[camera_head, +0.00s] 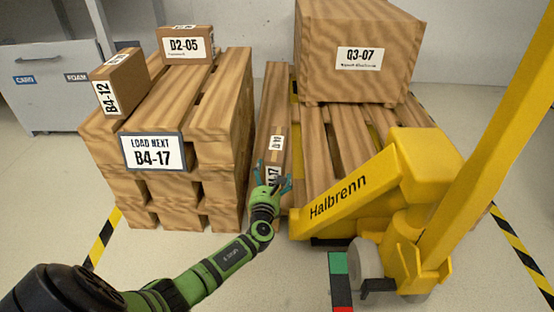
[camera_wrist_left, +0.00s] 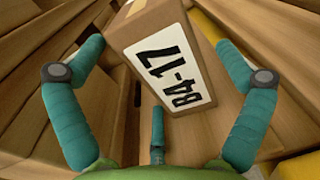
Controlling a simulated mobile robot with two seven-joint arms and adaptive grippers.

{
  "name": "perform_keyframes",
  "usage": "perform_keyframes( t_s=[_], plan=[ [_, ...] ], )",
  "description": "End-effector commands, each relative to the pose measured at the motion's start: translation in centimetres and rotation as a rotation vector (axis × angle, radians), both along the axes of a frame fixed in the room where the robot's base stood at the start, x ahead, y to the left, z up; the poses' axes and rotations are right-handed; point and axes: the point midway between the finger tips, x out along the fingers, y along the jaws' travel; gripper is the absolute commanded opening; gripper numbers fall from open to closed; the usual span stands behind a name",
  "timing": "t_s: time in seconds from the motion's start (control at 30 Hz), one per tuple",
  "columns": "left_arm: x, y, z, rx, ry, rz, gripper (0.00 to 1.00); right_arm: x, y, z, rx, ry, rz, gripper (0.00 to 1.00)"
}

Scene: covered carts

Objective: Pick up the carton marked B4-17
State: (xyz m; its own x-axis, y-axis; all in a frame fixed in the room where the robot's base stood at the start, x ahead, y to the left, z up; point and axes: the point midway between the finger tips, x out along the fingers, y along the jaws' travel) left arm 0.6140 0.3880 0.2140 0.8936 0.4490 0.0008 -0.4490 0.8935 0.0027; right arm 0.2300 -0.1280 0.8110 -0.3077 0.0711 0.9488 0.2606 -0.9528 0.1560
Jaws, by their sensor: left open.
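The carton marked B4-17 (camera_head: 276,158) is a small brown box. In the left wrist view the gripper (camera_wrist_left: 160,52) is open, with a finger on each side and one below. I cannot tell whether any finger touches the carton. My right gripper is not in view.
The pallet stack (camera_head: 222,118) on the left bears cartons B4-12 (camera_head: 127,80) and D2-05 (camera_head: 187,32) and a sign (camera_head: 153,152) reading B4-17. A large carton Q3-07 (camera_head: 320,75) stands on the right pallet. The yellow pallet jack (camera_head: 420,160) stands close on the right.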

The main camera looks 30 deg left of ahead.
Motion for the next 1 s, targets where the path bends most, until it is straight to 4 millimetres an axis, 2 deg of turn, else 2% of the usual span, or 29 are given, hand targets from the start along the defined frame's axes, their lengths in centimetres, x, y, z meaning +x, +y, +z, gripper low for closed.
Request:
perform_keyframes(
  t_s=[0.1,0.27,0.57,0.6,0.67,0.7,0.77,1.0],
  plan=[
    [1.7,1.0,-0.2,-0.001,-0.004,0.001,1.0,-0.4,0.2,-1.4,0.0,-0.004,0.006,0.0],
    [3.5,1.9,-0.1,-0.001,-0.002,0.0,1.0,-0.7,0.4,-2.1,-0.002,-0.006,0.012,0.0],
    [3.8,2.1,0.2,-0.002,0.0,-0.001,1.0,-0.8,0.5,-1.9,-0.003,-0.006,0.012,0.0],
    [3.8,2.0,0.2,-0.002,0.0,-0.001,0.84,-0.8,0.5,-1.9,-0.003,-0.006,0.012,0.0],
    [3.8,2.0,0.2,-0.002,0.0,-0.001,0.6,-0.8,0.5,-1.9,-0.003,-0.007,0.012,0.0],
    [3.8,2.0,0.2,-0.002,0.0,-0.001,0.44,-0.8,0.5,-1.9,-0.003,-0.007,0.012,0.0],
    [3.8,2.0,0.2,-0.002,0.0,-0.001,0.21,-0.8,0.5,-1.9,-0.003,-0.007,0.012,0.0],
    [3.9,2.1,0.6,0.0,-0.008,0.0,0.2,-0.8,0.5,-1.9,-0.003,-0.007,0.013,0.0]
  ],
)
